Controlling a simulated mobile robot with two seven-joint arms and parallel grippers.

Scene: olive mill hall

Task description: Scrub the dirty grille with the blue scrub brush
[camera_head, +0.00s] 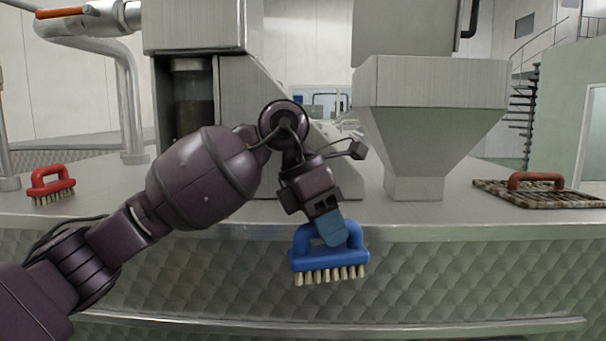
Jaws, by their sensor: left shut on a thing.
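The blue scrub brush (328,261) is held with its pale bristles pointing down, in front of the counter's front edge. My left gripper (332,232) is shut on its arched handle from above. The dirty grille (487,190) lies flat on the counter at the far right, brown and stained, with a reddish-brown handle on top. The held brush is well to the left of the grille and apart from it. My right gripper is not in view.
A red brush (52,186) stands on the steel counter (420,217) at the left. A steel hopper (432,120) and a machine housing (200,25) stand behind my arm. The counter between hopper and grille looks clear.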

